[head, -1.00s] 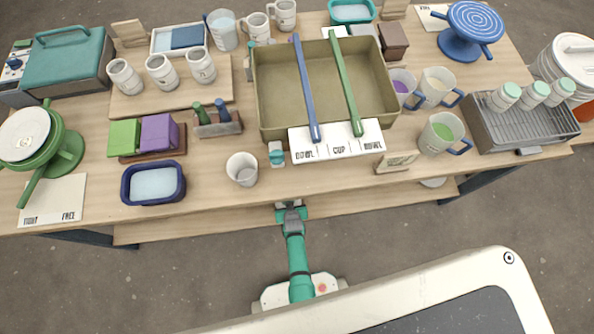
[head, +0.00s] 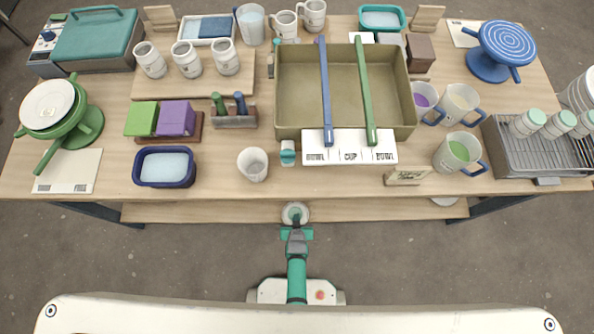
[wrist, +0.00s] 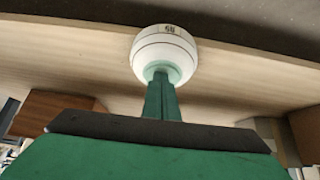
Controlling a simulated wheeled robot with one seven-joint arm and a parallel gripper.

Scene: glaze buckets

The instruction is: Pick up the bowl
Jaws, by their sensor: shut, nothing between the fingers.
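A small round white bowl (head: 295,211) shows at the front edge of the lower shelf in the head view, with a pale green middle. In the wrist view the white bowl (wrist: 178,48) has thin dark rings, a dark mark and a pale green part facing me. My gripper (head: 296,226) is at the bowl's near side in the head view. In the wrist view its green fingers (wrist: 161,80) are together and overlap the bowl's pale green part. I cannot tell whether they touch it. Nothing is held.
The lower shelf (head: 380,209) lies under the table's front edge. Above it the table top (head: 330,185) carries a white cup (head: 253,164), an olive bin (head: 300,95) with two long handles across it, and a dark blue tub (head: 163,167). The floor in front is clear.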

